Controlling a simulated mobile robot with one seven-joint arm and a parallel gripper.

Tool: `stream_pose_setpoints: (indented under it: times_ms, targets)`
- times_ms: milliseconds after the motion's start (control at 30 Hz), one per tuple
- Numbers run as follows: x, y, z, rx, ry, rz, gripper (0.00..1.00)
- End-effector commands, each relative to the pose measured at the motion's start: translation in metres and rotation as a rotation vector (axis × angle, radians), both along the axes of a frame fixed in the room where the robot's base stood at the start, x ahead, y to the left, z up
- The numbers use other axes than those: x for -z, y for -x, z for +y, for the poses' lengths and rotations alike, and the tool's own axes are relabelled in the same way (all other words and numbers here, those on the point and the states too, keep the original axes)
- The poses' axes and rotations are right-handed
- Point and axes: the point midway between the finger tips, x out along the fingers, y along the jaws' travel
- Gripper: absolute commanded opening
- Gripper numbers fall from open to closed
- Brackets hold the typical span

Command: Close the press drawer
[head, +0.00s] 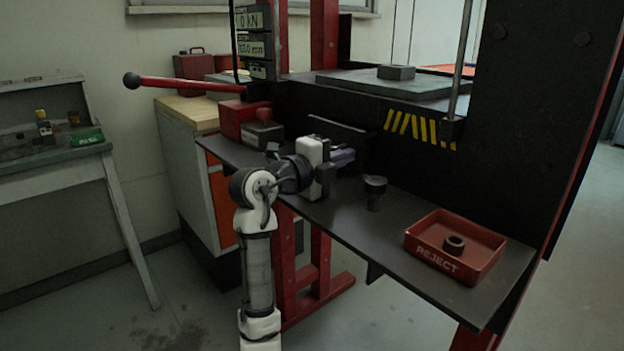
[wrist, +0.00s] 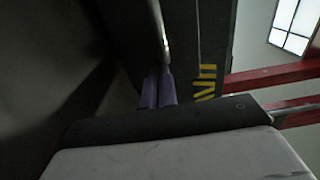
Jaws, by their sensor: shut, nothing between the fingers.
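In the head view a dark panel (head: 342,132), which looks like the press drawer's front, stands just behind my gripper (head: 346,157), below the press bed. My arm hides part of it, so I cannot tell how far the drawer is out. My gripper has purple fingers and points right, a little above the dark shelf. In the wrist view the gripper (wrist: 159,88) shows its two fingers together with nothing between them. A shiny metal bar (wrist: 160,38) lies just beyond the fingertips. I cannot tell whether they touch.
The dark shelf (head: 400,225) carries a red REJECT tray (head: 475,271) with a ring part, a black round part (head: 375,192), and red boxes (head: 245,118) at left. A red lever (head: 185,85) juts out left. The hazard-striped press frame (head: 418,128) stands behind.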

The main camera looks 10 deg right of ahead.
Motion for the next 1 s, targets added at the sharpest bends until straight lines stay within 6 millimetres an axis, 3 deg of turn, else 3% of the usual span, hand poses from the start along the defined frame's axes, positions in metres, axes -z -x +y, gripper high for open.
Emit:
stream_pose_setpoints:
  times_ms: [100,300,1000]
  targets:
    - [0.001,-0.011,-0.02,0.002,-0.001,0.001,0.0]
    - [0.0,-0.021,-0.038,0.001,0.0,-0.001,0.0]
    - [0.0,-0.023,-0.046,0.001,0.001,0.0,0.0]
